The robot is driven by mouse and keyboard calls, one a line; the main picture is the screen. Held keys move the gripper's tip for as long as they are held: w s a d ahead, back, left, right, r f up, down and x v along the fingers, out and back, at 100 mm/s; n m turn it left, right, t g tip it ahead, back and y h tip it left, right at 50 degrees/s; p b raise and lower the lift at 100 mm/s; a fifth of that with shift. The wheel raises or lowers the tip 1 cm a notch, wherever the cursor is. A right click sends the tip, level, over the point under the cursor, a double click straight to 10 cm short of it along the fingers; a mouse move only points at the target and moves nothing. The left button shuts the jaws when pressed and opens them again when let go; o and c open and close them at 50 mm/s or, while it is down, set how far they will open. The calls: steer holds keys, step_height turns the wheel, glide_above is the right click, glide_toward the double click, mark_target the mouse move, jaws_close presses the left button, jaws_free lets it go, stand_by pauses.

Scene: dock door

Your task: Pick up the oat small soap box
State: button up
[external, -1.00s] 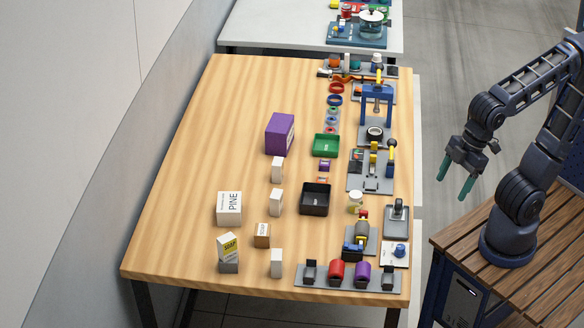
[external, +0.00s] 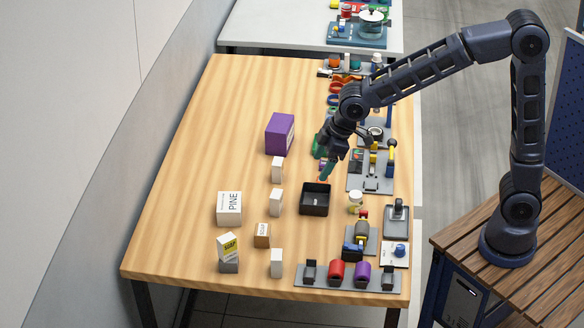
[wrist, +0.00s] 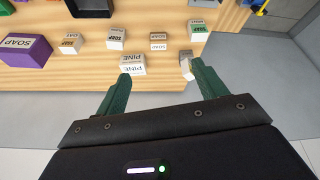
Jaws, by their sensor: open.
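Several small soap boxes stand on the wooden table. One has a tan side (external: 262,235); it also shows in the wrist view (wrist: 158,41). Three white-sided ones are an upper box (external: 278,169), a middle box (external: 276,202) and a front box (external: 276,262). My gripper (external: 323,163) is open and empty, above the table near the black tray, right of the small boxes. In the wrist view its green fingers (wrist: 163,82) are spread wide, apart from any box.
The black tray (external: 315,199) lies right of the small boxes. Fixtures crowd the right edge; the table's left side is clear.

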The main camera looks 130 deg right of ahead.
steer(key=s+d+f+m, duration=0.15)
steer(key=d+f, duration=0.25)
steer(key=d, duration=0.4)
steer(key=s+d+f, duration=0.2)
steer(key=d+f, duration=0.2)
steer(key=d, duration=0.4)
steer(key=m, duration=0.2)
glide_toward(278, 161)
step_height(278, 161, down, 2)
steer(key=shift+g+h, duration=0.3)
steer(key=x, duration=0.7)
steer(key=w+x, duration=0.1)
steer(key=x, duration=0.2)
steer(key=shift+w+f, duration=0.1)
steer(key=shift+f, duration=0.2)
steer(key=c, duration=1.1)
steer(key=shift+r, duration=0.15)
